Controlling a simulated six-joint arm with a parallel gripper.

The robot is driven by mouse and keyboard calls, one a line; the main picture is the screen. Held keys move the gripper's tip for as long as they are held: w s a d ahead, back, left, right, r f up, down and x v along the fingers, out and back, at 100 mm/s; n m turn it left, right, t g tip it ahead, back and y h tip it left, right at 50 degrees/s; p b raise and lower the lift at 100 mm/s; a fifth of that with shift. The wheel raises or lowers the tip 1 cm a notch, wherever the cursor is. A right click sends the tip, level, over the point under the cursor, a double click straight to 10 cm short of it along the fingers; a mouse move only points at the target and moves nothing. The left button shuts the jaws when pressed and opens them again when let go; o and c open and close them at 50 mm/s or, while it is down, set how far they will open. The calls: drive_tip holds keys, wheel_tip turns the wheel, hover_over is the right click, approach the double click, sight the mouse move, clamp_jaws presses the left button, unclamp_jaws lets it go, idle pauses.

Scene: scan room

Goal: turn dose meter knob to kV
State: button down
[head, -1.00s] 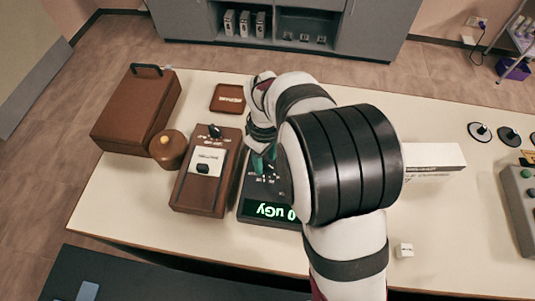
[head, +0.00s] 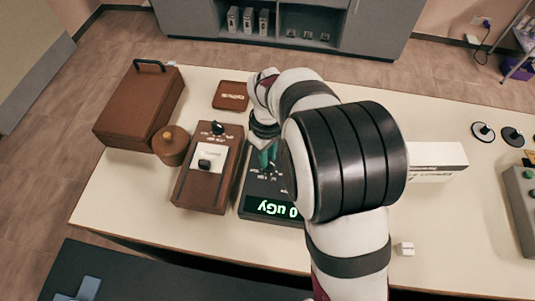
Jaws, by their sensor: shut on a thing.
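The dose meter (head: 254,190) is a dark box on the table, partly hidden behind my arm. Its lit green display (head: 270,208) shows "0 uGy" in the part that is visible. My gripper (head: 268,160) has green fingers and points down over the dose meter's dial. It is shut on the knob, which the fingers and arm mostly hide. White marks show on the panel around the dial, but I cannot read which one the knob points to.
A brown meter box (head: 208,185) with black knobs stands close to the left. Beyond it are a brown round pot (head: 171,147) and a brown case (head: 140,108). A brown tray (head: 231,96) lies behind. A white box (head: 438,158) and a small white cube (head: 405,249) are right of my arm.

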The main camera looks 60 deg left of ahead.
sight(270, 159)
drive_tip(key=m, duration=0.6)
drive_tip(key=shift+w+m, duration=0.25)
drive_tip(key=shift+m, duration=0.05)
idle(0.3)
drive_tip(key=c, duration=0.8)
unclamp_jaws()
wheel_tip(270, 159, up, 16)
drive_tip(key=shift+f, duration=0.1)
